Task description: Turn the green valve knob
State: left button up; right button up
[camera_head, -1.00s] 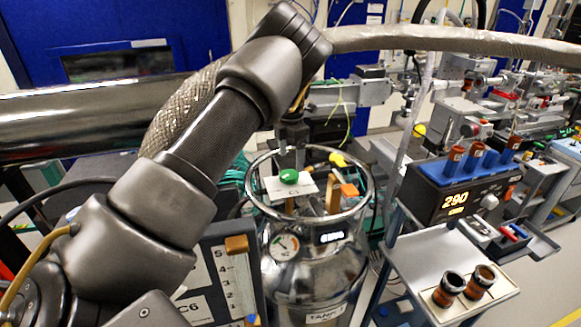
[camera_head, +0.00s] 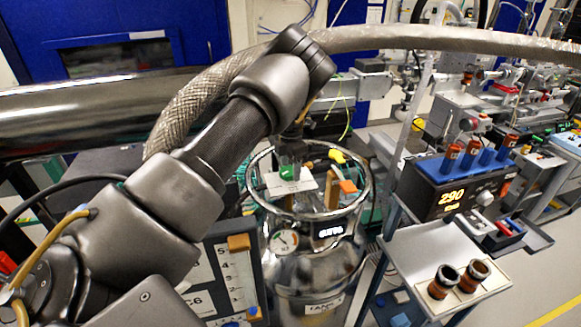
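The green valve knob (camera_head: 288,173) sits on top of the steel tank (camera_head: 318,262), above a small white plate (camera_head: 305,184) inside the tank's ring handle (camera_head: 366,188). My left arm reaches in from the left, and its gripper (camera_head: 291,163) points down at the knob from above. The fingertips are at knob height and partly cover it. They look small and dark here, so I cannot tell whether they are touching the knob or how far apart they are. My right gripper is not in view.
A yellow-handled part (camera_head: 337,156) and an orange block (camera_head: 348,187) are close to the knob inside the ring. A thick braided hose (camera_head: 430,38) arches behind. A cart (camera_head: 425,255) with two brown-capped vials and a controller (camera_head: 452,192) stand at right.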

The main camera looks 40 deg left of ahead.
pick_arm(q)
jog(key=shift+c, duration=1)
jog(key=shift+n, duration=0.3)
jog(key=n+b, duration=0.1)
jog(key=n, duration=0.2)
jog(key=shift+a+n, duration=0.15)
jog(key=shift+n, duration=0.25)
jog(key=n, duration=0.6)
jog(key=shift+a+b, duration=0.1)
jog(key=shift+b, duration=0.3)
jog(key=n, duration=0.6)
jog(key=shift+s+a+n, duration=0.1)
jog(key=shift+n, duration=0.3)
jog(key=n, duration=0.6)
jog(key=shift+s, duration=0.1)
jog(key=shift+r+n, duration=0.1)
jog(key=shift+n, duration=0.2)
